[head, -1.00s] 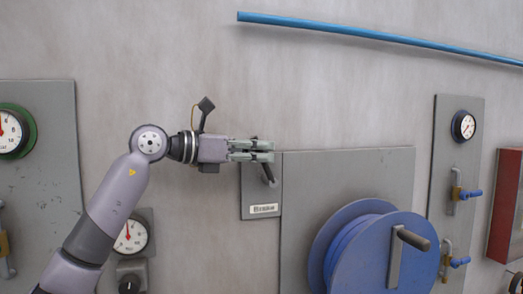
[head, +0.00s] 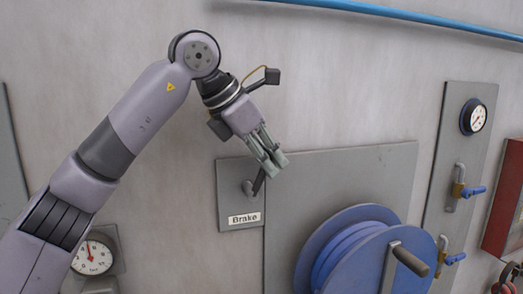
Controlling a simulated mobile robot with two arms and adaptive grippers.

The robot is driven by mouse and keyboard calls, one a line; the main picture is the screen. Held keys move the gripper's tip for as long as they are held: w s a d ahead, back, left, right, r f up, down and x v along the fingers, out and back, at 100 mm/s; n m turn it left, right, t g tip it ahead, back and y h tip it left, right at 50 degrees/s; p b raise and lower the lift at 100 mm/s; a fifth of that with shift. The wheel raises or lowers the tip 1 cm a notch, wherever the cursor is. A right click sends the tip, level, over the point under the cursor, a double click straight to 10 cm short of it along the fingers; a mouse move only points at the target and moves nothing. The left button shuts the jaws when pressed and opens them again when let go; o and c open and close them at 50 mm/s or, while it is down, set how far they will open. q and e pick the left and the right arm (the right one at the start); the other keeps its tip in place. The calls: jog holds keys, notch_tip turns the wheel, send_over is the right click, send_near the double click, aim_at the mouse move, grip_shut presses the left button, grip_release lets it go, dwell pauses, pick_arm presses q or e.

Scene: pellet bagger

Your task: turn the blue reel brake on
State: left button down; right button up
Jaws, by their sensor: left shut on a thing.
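The blue reel (head: 345,250) is mounted on a grey panel at the lower middle of the head view. To its left is a small grey plate (head: 232,190) with a label reading "Brake". A brake lever (head: 259,184) with a dark handle comes off a grey pivot on this plate. My left gripper (head: 274,165) reaches down to the right over the plate's upper right corner. Its fingers are shut on the brake lever at the handle's upper end and hide part of it. My right gripper is not in view.
Another gauge (head: 92,256) is at the lower left under my arm. A blue pipe (head: 400,13) runs along the top. The wall between is clear.

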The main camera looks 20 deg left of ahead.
pick_arm(q)
jog(key=shift+w+d+y, duration=0.25)
jog(key=shift+d+y, duration=0.1)
jog(key=shift+y, duration=0.15)
jog(key=shift+g, duration=0.3)
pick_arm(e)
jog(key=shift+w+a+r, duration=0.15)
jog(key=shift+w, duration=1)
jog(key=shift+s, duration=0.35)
pick_arm(q)
jog(key=c, duration=1.6)
grip_release()
jog(key=shift+f, duration=0.15)
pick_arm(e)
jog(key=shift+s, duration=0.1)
pick_arm(q)
jog(key=v, duration=1.2)
